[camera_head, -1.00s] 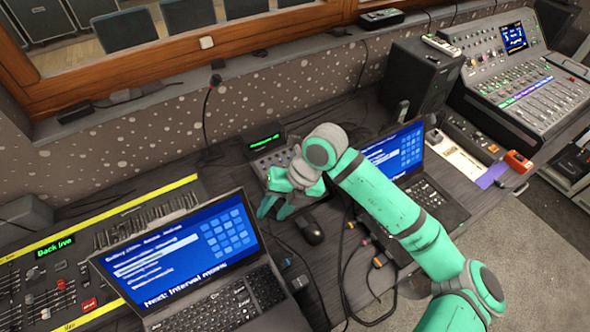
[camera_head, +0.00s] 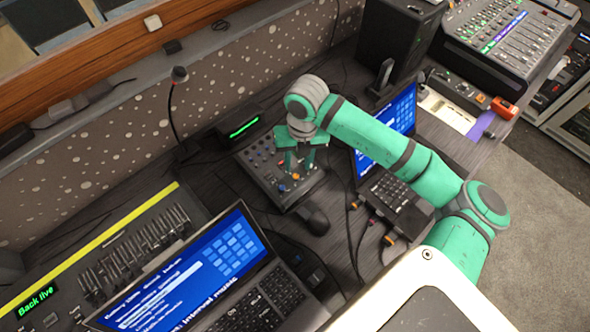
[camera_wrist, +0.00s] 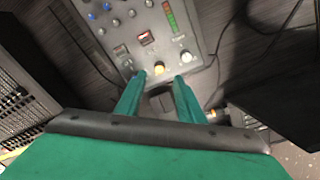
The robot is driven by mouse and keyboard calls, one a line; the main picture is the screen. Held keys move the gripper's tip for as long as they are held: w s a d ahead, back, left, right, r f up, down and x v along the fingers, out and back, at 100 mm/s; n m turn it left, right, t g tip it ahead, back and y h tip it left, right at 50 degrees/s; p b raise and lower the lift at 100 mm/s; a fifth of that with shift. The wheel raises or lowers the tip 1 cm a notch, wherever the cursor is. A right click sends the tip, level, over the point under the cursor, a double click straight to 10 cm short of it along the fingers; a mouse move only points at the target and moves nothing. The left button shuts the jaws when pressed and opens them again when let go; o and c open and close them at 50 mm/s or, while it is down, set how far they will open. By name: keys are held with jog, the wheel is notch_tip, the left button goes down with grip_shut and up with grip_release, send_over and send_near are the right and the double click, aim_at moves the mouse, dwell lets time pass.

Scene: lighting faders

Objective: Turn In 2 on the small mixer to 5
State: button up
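The small mixer (camera_head: 262,172) is a grey box with rows of small knobs, on the desk between the two laptops. In the wrist view the mixer (camera_wrist: 196,30) shows blue and grey knobs, a level meter, a red-lit button, a yellow knob (camera_wrist: 159,69) and a white knob (camera_wrist: 186,56). I cannot read which knob is In 2. My gripper (camera_head: 299,172) is over the mixer's right part, fingers pointing down. In the wrist view its fingertips (camera_wrist: 160,76) are apart, with the yellow knob between or just beyond them. It holds nothing I can see.
A black mouse (camera_head: 313,219) lies just in front of the mixer. A green-lit display (camera_head: 243,127) stands behind it, with a gooseneck microphone (camera_head: 172,105) at left. Laptops (camera_head: 388,190) stand right and front-left (camera_head: 190,280). Cables lie on the desk.

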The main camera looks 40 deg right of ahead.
aim_at(296, 176)
notch_tip(296, 176, down, 6)
jog(key=shift+r, duration=0.15)
jog(key=shift+w+a+f, duration=0.1)
jog(key=shift+a+f, duration=0.15)
grip_shut()
